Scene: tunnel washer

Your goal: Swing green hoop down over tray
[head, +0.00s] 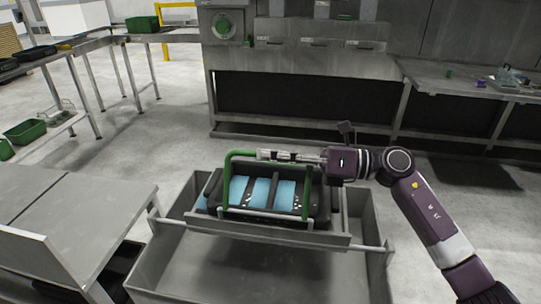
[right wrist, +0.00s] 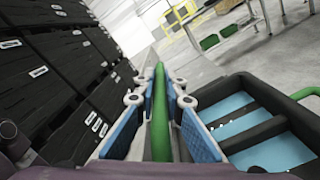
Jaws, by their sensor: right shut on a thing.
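The green hoop (head: 227,181) stands at the black tray (head: 323,207), with one leg at each side and its top bar along the tray's far side. Its exact tilt is hard to tell. The tray holds light blue pieces (head: 260,191) with dark strips between them. My right gripper (head: 268,155) reaches in from the right and lies along the hoop's top bar, covering much of it. In the right wrist view, the green bar (right wrist: 160,115) runs between the two blue finger pads, and the gripper is shut on it. The tray (right wrist: 265,132) shows to the right, apart from the fingers. My left gripper is out of view.
The tray rests over a grey metal tub (head: 365,215) with a crossbar at its front. A grey table (head: 75,205) stands close at left. The washer's steel front (head: 300,60) and a side bench (head: 465,78) are behind. Floor is open between tub and washer.

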